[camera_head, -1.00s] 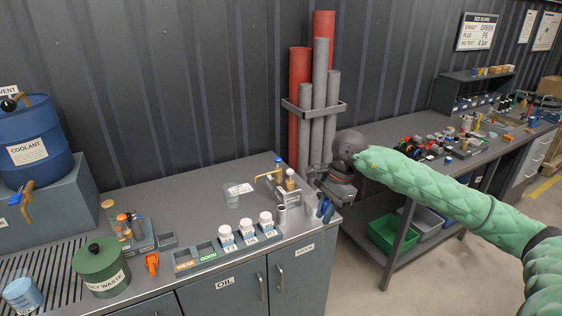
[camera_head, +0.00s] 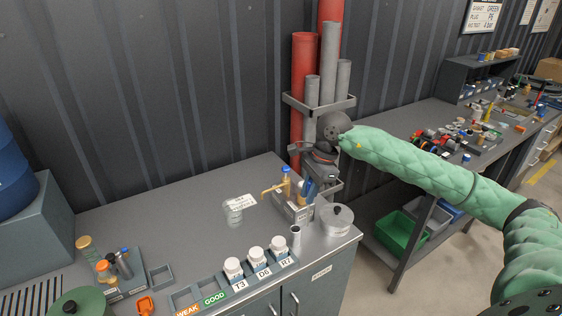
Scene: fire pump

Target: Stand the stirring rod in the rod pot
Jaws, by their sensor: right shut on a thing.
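My right gripper (camera_head: 309,192) hangs at the right end of the near bench, pointing down behind the round metal pan. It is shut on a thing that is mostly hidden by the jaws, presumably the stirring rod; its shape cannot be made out. A slim, upright grey metal cylinder (camera_head: 295,238), which looks like the rod pot, stands on the bench in front of and left of the gripper, apart from it. I cannot see anything standing in it. My left gripper is not in view.
A grey rack (camera_head: 294,213) with bottles and a brass tap-like piece stands beside the gripper. The round metal pan (camera_head: 335,220) is near the right edge. White jars (camera_head: 256,260) sit in a tray at the front. A clear beaker (camera_head: 233,214) stands behind.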

